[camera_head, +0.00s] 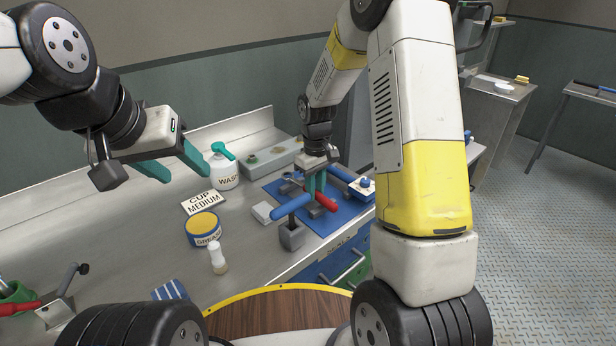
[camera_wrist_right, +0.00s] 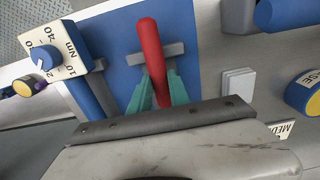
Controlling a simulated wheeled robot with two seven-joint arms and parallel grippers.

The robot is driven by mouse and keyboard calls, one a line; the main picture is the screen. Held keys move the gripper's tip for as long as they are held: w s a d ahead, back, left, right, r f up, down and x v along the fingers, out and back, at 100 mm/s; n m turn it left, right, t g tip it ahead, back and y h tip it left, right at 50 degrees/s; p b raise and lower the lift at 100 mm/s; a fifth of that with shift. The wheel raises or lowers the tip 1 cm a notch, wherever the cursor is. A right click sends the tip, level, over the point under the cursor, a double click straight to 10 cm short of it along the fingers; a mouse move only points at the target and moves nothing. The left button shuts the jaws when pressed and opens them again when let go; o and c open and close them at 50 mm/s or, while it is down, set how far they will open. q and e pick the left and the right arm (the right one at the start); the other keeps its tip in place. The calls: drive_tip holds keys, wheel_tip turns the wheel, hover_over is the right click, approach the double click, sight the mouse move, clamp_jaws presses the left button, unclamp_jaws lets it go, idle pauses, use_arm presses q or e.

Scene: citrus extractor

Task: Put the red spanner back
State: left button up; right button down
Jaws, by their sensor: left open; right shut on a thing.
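The red spanner (camera_head: 326,203) is between the teal fingers of my right gripper (camera_head: 316,184), over the blue mat (camera_head: 345,222) on the bench. In the right wrist view the red handle (camera_wrist_right: 150,45) runs up from between the shut fingers (camera_wrist_right: 158,90), in front of a grey holder (camera_wrist_right: 172,50) on the mat. Whether the spanner touches the holder I cannot tell; its lower end is hidden. My left gripper (camera_head: 174,164) is open and empty, high above the bench at the left.
A blue-handled tool (camera_head: 292,207) and a torque wrench with a dial box (camera_head: 362,187) flank the spanner. A grease tin (camera_head: 203,229), small bottle (camera_head: 217,258) and waste bottle (camera_head: 224,172) stand to the left.

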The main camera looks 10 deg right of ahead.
drive_tip(key=shift+f, duration=0.15)
drive_tip(key=shift+f, duration=0.15)
drive_tip(key=c, duration=1.2)
unclamp_jaws()
drive_tip(key=shift+c, duration=0.2)
